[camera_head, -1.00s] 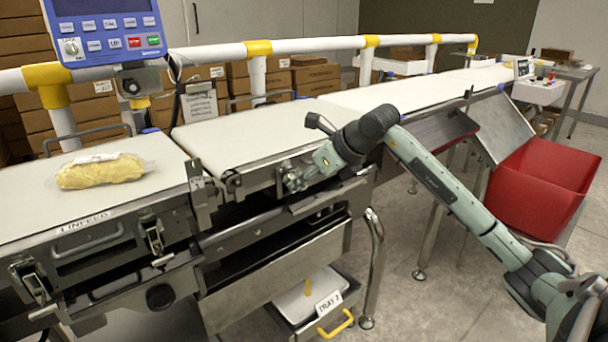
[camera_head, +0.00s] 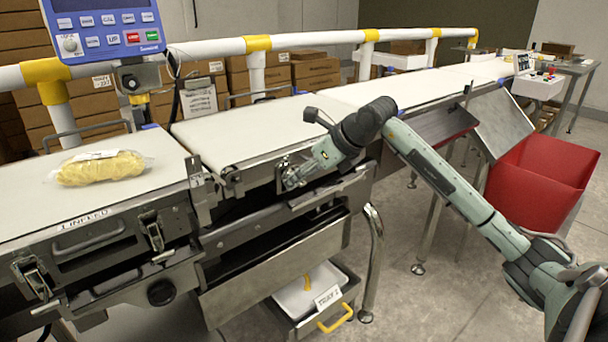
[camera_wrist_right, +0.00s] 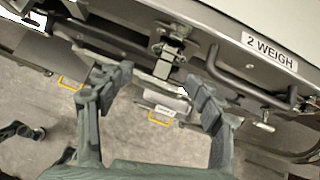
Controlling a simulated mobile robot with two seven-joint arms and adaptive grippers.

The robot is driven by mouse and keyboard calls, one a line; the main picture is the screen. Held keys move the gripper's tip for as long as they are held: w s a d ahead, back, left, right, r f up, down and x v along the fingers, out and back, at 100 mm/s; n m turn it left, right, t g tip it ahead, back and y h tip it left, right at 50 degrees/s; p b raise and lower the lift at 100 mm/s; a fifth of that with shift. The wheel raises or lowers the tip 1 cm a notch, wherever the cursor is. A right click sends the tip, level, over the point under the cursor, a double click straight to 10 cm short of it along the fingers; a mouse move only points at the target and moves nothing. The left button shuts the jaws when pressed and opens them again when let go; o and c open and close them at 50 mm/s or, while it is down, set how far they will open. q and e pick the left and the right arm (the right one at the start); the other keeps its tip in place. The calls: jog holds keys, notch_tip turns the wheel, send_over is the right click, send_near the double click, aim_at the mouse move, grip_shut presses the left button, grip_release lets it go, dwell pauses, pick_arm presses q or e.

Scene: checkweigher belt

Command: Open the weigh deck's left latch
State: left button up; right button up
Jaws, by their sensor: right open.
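The weigh deck (camera_head: 250,135) is the middle belt section in the head view. In the right wrist view its edge carries a "2 WEIGH" label (camera_wrist_right: 269,52) above a dark bar handle (camera_wrist_right: 250,88). A metal latch (camera_wrist_right: 172,46) sits left of that handle on the deck's side. My right gripper (camera_wrist_right: 158,88) is open and empty, with its fingers spread below the latch and apart from it in the picture. In the head view the right gripper (camera_head: 293,178) is at the deck's front side and partly covers the latch there. My left gripper is not in view.
The infeed section (camera_head: 30,205) on the left has its own latches (camera_head: 154,232) and a yellow wrapped pack (camera_head: 100,168) on top. A tray drawer (camera_head: 322,300) lies below the weigh deck. A red bin (camera_head: 540,180) stands at right. A blue control panel (camera_head: 105,25) hangs upper left.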

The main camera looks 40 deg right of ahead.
jog(key=v, duration=1.2)
dwell(0.4)
